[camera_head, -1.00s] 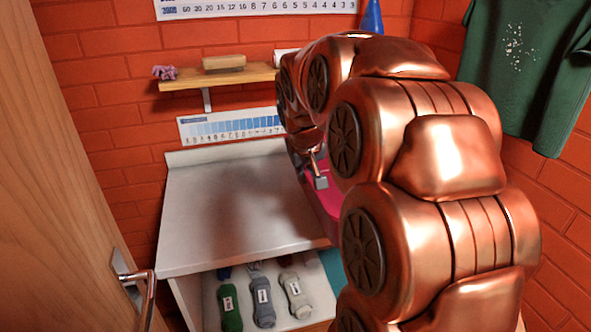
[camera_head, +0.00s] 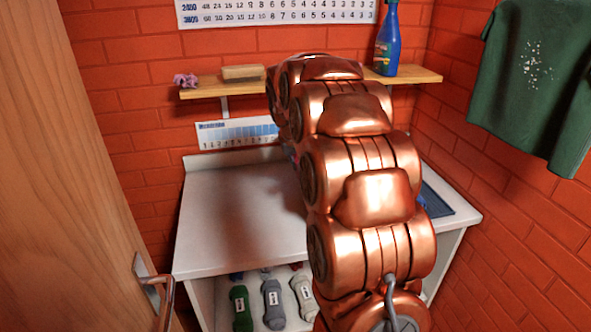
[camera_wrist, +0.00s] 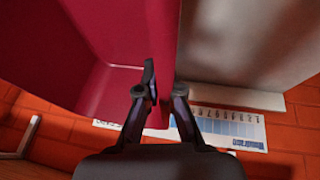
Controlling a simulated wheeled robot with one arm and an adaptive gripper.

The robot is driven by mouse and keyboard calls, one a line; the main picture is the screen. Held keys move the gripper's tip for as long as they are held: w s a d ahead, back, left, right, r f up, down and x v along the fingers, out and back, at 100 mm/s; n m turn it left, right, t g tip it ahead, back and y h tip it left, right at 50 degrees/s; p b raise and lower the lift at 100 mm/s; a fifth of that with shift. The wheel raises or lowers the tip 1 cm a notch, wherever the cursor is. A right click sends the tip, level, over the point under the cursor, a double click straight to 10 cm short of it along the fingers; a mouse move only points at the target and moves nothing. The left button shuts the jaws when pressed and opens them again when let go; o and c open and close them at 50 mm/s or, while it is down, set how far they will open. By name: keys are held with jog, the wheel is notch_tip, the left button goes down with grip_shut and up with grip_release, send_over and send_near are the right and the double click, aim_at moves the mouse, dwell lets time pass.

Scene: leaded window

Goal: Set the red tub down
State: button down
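The red tub (camera_wrist: 120,60) fills the left and upper middle of the wrist view, with its inside and one wall showing. My gripper (camera_wrist: 164,88) has one dark finger on the inner side of that wall and the other on its outer side, so it is shut on the wall. In the head view my copper arm hides the tub and the gripper. The white worktop (camera_head: 235,215) shows left of my arm, and its grey surface is beside the tub in the wrist view (camera_wrist: 240,50). I cannot tell whether the tub touches it.
The worktop's left part is bare. A dark blue tray (camera_head: 436,203) lies at its right end. A shelf (camera_head: 205,93) holds a brush (camera_head: 242,72) and blue spray bottle (camera_head: 389,42). A door (camera_head: 75,180) stands left.

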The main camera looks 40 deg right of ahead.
jog(key=shift+w, duration=0.45)
notch_tip(320, 180, down, 4)
jog(key=shift+r+p, duration=0.25)
jog(key=shift+p, duration=0.4)
jog(key=shift+f, duration=0.15)
jog(key=c, duration=1.3)
grip_release()
